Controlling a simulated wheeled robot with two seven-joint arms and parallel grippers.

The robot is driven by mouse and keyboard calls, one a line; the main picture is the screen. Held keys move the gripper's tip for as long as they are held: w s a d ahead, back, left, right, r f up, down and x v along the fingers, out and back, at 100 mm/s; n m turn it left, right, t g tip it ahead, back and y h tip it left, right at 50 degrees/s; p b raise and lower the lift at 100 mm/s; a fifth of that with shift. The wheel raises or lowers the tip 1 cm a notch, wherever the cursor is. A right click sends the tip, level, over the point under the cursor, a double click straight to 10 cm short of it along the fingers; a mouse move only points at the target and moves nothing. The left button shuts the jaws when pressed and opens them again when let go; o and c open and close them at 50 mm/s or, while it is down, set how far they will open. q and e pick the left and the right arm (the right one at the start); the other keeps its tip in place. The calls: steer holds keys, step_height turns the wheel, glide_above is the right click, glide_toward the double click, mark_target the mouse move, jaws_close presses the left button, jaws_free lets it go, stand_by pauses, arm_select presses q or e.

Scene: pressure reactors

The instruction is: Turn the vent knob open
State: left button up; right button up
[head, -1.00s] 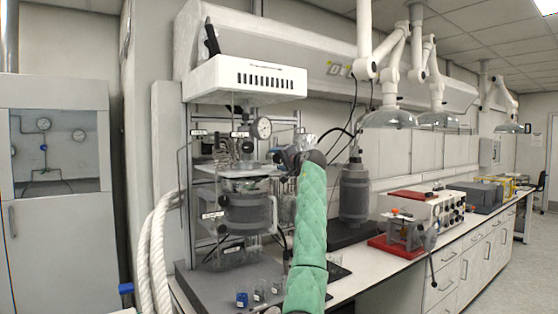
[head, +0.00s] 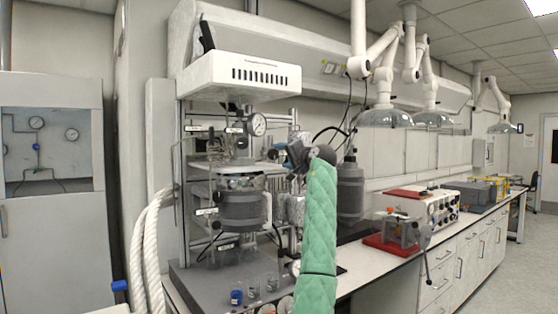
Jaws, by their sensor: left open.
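The reactor stand holds a dark cylindrical vessel (head: 240,205) with a clear upper section under a white slotted hood (head: 240,77). A round pressure gauge (head: 257,124) and several fittings with small white labels (head: 193,128) sit above the vessel. The vent knob is too small to tell apart among these fittings, or is hidden. My left gripper (head: 274,154), at the end of the green-sleeved arm, is open just right of and below the gauge, near the upper fittings. Its fingers are small and partly blend with the reactor parts behind. My right gripper is out of view.
A dark grey cylinder (head: 351,190) stands behind my arm. A red-based device (head: 393,243) is on the bench at right. Thick white hoses (head: 150,240) hang at left.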

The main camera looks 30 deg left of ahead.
arm_select(q)
steer(key=shift+s+d, duration=0.25)
steer(key=shift+d, duration=0.35)
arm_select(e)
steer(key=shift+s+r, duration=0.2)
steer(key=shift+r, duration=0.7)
arm_select(q)
steer(key=shift+f+n, duration=0.1)
steer(key=shift+n, duration=0.2)
